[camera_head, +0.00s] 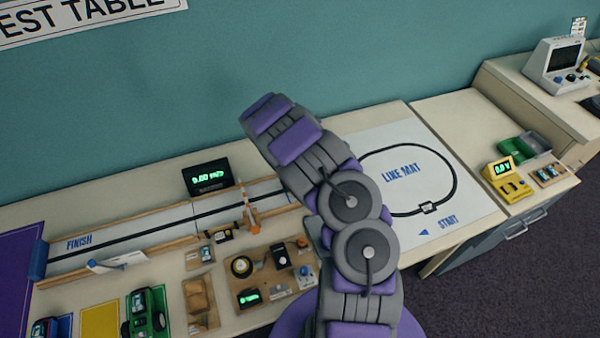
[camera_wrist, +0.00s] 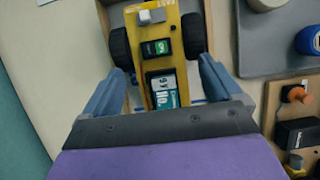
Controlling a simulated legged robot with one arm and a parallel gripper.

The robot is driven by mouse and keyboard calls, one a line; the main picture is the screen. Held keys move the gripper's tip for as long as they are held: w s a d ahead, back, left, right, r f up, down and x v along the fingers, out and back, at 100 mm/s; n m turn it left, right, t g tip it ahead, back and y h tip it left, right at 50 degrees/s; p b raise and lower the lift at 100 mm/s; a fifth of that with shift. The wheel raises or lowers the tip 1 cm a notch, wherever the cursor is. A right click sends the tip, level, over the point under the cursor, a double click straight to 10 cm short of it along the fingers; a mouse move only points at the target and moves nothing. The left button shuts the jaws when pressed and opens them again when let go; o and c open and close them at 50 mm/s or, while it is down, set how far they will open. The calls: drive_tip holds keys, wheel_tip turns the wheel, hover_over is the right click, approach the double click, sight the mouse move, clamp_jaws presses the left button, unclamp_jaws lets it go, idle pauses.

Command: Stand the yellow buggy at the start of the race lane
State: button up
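The yellow buggy (camera_wrist: 165,75) shows in the wrist view, with black wheels on both sides and a small screen and a labelled block on top. It sits over a pale strip with wooden edges that looks like the race lane. My gripper (camera_wrist: 163,72) has its two blue-grey fingers spread either side of the buggy's rear, with visible gaps to its body. In the head view the race lane (camera_head: 150,232) runs along the table with FINISH at its left end. My arm covers the lane's right end, hiding the buggy and gripper there.
A green buggy (camera_head: 146,312) and a blue one (camera_head: 45,329) stand at front left, beside a bare yellow pad (camera_head: 100,321). A timer display (camera_head: 208,177) stands behind the lane. Several small parts lie in front. The line mat (camera_head: 460,215) is to the right.

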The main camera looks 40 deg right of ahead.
drive_tip(key=p+v, duration=0.3)
drive_tip(key=v, duration=1.4)
drive_tip(key=shift+r, duration=0.15)
drive_tip(key=shift+r, duration=0.1)
drive_tip(key=s+a+r+m+y, duration=0.1)
drive_tip(key=s+a+r+m, duration=0.35)
drive_tip(key=s+r, duration=0.35)
drive_tip(key=s+a+r+m, duration=0.3)
drive_tip(key=s+r+m, duration=0.2)
drive_tip(key=s+r, duration=0.3)
drive_tip(key=s+a+m+y, duration=0.1)
drive_tip(key=s+a+m, duration=0.1)
drive_tip(key=s+a, duration=0.2)
drive_tip(key=s+a+r+m+y, duration=0.1)
drive_tip(key=s+a, duration=0.3)
drive_tip(key=s, duration=0.7)
drive_tip(key=s+a+r+m+y, duration=0.1)
drive_tip(key=s+a+m, duration=0.1)
drive_tip(key=s+a, duration=0.2)
drive_tip(key=shift+s+a+r+m+g, duration=0.1)
drive_tip(key=shift+s+m+g, duration=0.25)
drive_tip(key=shift+s, duration=1.55)
